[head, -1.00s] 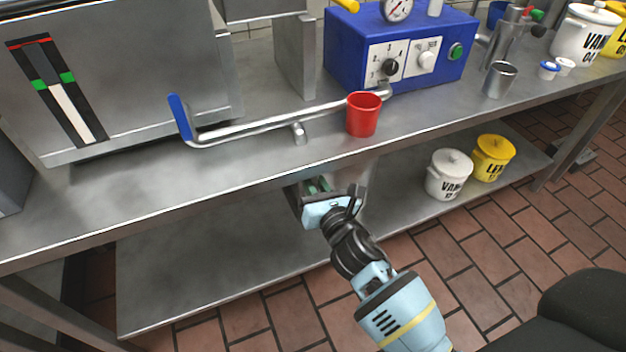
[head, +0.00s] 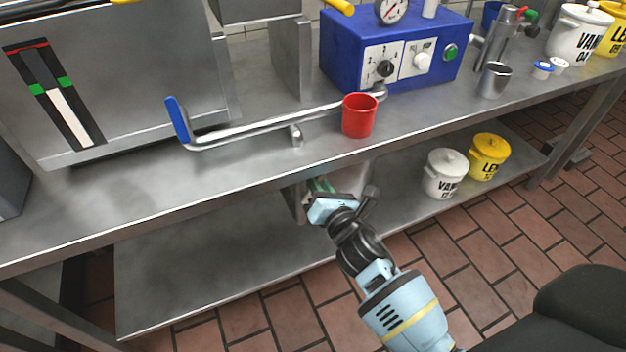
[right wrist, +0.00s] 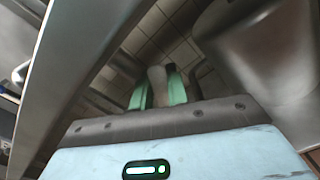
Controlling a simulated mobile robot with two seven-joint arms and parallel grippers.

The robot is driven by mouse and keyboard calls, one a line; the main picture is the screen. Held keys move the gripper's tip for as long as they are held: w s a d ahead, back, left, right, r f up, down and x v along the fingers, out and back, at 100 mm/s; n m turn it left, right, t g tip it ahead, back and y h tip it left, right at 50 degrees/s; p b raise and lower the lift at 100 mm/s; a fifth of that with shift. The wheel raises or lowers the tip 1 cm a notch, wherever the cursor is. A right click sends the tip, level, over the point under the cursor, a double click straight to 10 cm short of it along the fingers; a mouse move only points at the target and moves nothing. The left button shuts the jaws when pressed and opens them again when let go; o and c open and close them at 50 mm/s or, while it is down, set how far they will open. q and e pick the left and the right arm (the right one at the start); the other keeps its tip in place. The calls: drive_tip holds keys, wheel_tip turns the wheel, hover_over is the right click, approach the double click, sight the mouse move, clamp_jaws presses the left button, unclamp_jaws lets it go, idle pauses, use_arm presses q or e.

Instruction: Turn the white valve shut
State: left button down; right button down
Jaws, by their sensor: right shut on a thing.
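My right gripper (head: 318,188) is just under the front edge of the steel counter. In the right wrist view the green fingers of the right gripper (right wrist: 158,90) are shut on a pale grey-white, rounded handle (right wrist: 157,78). I take this handle to be the white valve; the rest of it is hidden by the fingers, and its turn angle cannot be told. In the head view the counter edge and the gripper hide it. My left gripper is not in view.
The steel counter (head: 110,205) overhangs my right gripper. A red cup (head: 359,117) stands near its edge, beside a metal pipe with a blue handle (head: 177,119). A blue control box (head: 345,60) is behind. White (head: 443,185) and yellow (head: 489,160) lidded pots stand on the lower shelf.

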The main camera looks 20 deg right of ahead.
drive_tip(key=shift+d+f+m+b, duration=0.1)
drive_tip(key=shift+d+f+m, duration=0.55)
drive_tip(key=shift+m, duration=1.3)
drive_tip(key=shift+d+f+m+b, duration=0.15)
drive_tip(key=shift+f+m, duration=0.75)
drive_tip(key=shift+m, duration=1.1)
drive_tip(key=shift+d+f+m+b, duration=0.1)
drive_tip(key=shift+d+f+m, duration=0.55)
drive_tip(key=shift+m, duration=1.3)
drive_tip(key=shift+a+f, duration=0.15)
drive_tip(key=shift+f, duration=0.05)
drive_tip(key=c, duration=1.4)
unclamp_jaws()
drive_tip(key=shift+o, duration=0.2)
